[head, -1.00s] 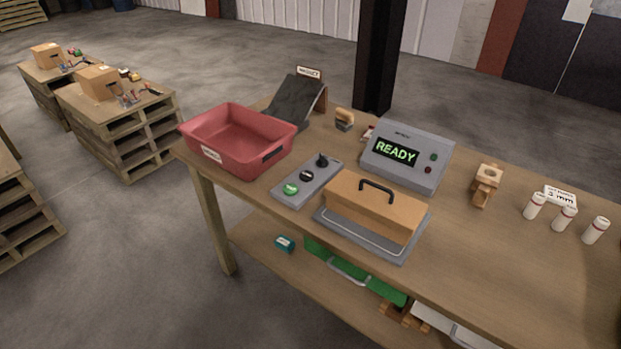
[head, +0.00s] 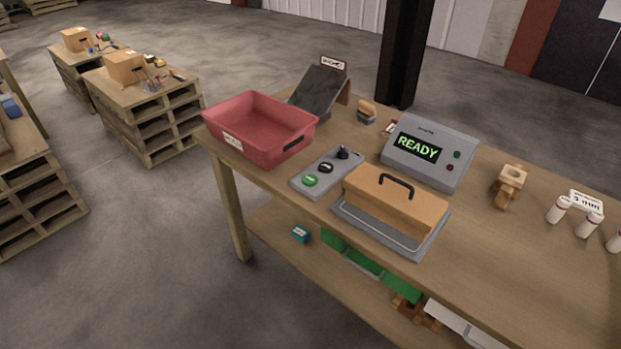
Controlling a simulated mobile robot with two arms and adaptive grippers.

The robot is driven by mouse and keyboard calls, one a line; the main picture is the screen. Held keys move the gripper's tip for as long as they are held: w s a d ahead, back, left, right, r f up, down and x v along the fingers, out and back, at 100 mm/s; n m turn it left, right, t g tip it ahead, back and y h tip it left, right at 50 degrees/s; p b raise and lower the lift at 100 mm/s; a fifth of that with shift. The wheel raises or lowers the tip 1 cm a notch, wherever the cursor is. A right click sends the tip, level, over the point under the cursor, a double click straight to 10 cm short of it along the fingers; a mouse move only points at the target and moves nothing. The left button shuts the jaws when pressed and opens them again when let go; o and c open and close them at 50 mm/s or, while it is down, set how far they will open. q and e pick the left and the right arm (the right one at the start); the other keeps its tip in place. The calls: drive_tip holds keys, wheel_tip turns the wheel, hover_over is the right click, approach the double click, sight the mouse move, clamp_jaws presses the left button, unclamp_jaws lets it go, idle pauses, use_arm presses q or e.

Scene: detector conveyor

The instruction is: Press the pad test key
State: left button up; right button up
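A grey control strip (head: 327,173) lies on the workbench. It carries a green button (head: 310,181), a black button (head: 325,168) and a black knob (head: 343,153). A grey console (head: 431,150) stands behind it, its display (head: 417,148) reading READY. The console has a small green button (head: 457,155) and a small red one (head: 450,167) on its right. The labels are too small to read, so I cannot tell which control is the pad test key. Neither of my grippers is in view.
A wooden block with a black handle (head: 396,199) sits on a grey plate in front of the console. A red bin (head: 259,128) stands left of the strip. White cylinders (head: 589,224) stand at the right. The bench front right is clear.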

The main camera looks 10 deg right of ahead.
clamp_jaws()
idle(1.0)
